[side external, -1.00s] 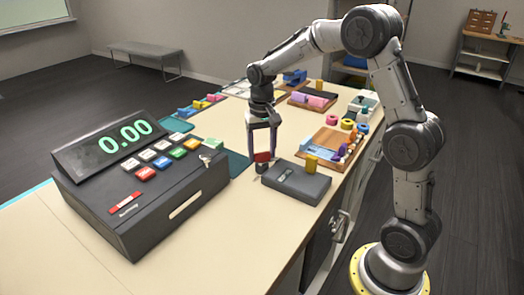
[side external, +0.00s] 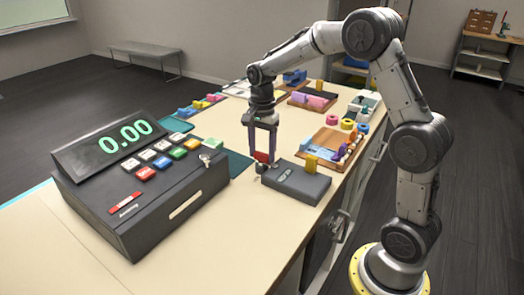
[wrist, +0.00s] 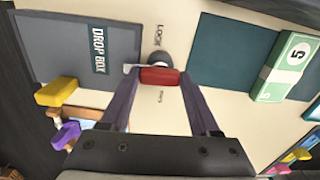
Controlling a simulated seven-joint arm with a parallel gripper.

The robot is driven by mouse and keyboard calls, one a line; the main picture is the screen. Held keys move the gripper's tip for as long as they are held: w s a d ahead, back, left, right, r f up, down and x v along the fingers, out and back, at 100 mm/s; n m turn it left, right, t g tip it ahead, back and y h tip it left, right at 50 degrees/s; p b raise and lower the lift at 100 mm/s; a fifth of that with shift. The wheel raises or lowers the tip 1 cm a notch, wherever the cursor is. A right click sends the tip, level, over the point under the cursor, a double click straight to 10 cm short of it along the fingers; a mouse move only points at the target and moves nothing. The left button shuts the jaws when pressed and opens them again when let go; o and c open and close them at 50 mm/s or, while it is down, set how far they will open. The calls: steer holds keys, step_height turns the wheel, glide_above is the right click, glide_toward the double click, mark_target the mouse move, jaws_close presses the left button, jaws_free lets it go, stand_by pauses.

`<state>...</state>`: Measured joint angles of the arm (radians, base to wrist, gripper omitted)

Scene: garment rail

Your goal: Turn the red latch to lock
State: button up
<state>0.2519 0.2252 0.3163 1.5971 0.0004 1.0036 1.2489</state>
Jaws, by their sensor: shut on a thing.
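The red latch (wrist: 160,76) sits between the two fingertips of my gripper (wrist: 161,77) in the wrist view, with a round grey knob or pivot just beyond it. In the side view the red latch (side external: 261,156) is low between the fingers of my gripper (side external: 262,154), just above the tabletop. My gripper is shut on the latch. The word LOCK (wrist: 158,36) is printed on the table beyond the latch, and another small label, too small to read, is on the near side. The latch lies crosswise in the wrist view, between the two labels.
The dark drop box (side external: 298,182) stands close to the right of the latch, with a yellow piece (side external: 311,162) behind it. The big cash register (side external: 150,190) is to the left. A dark mat (wrist: 232,53) and a banknote bundle (wrist: 284,67) lie right in the wrist view.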

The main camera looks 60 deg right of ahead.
mark_target(262, 153)
steer(key=shift+r+m, duration=0.1)
steer(key=shift+m, duration=0.4)
steer(key=o, duration=1.4)
steer(key=shift+c, duration=0.2)
step_height(262, 153, up, 14)
